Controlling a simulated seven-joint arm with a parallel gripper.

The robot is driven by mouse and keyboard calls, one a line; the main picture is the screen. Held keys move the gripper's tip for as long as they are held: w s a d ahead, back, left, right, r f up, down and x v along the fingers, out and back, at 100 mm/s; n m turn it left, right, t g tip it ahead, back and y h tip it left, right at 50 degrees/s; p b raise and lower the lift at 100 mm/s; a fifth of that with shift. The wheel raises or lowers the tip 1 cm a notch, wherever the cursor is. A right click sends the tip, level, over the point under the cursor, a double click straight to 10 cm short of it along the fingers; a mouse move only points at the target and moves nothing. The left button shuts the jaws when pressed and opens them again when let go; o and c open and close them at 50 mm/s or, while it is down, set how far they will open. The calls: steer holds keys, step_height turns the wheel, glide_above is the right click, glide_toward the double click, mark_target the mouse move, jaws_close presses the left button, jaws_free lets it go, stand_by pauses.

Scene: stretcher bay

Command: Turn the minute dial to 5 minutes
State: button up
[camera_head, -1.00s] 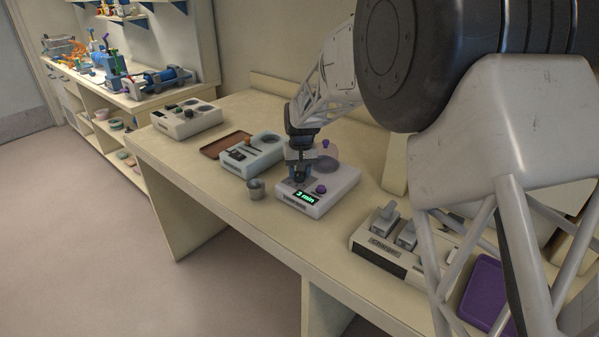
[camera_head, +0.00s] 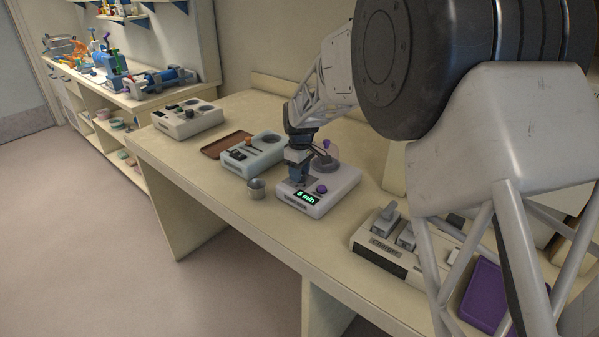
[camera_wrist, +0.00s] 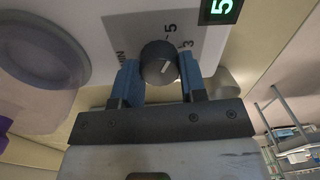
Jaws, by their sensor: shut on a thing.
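The timer device (camera_head: 327,198) is a pale box on the bench. Its green display (camera_head: 306,197) appears to read 5 min, and a green 5 shows on the display in the wrist view (camera_wrist: 221,9). The minute dial (camera_wrist: 159,60) is a dark round knob with a white pointer line, beside printed marks that include 5 and 3. My gripper (camera_wrist: 158,78) has its two blue fingers shut on the dial, one on each side. In the head view my gripper (camera_head: 299,180) points down onto the device and hides the dial.
A clear round lid with a purple knob (camera_head: 326,144) is behind. A grey cup (camera_head: 256,190) stands to the left, near a bluish device (camera_head: 251,157). A charger (camera_head: 380,250) stands to the right.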

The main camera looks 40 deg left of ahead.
steer(key=shift+n, duration=0.3)
steer(key=o, duration=0.9)
steer(key=shift+r, duration=0.1)
steer(key=shift+w+r, duration=0.15)
steer(key=shift+r, duration=3.7)
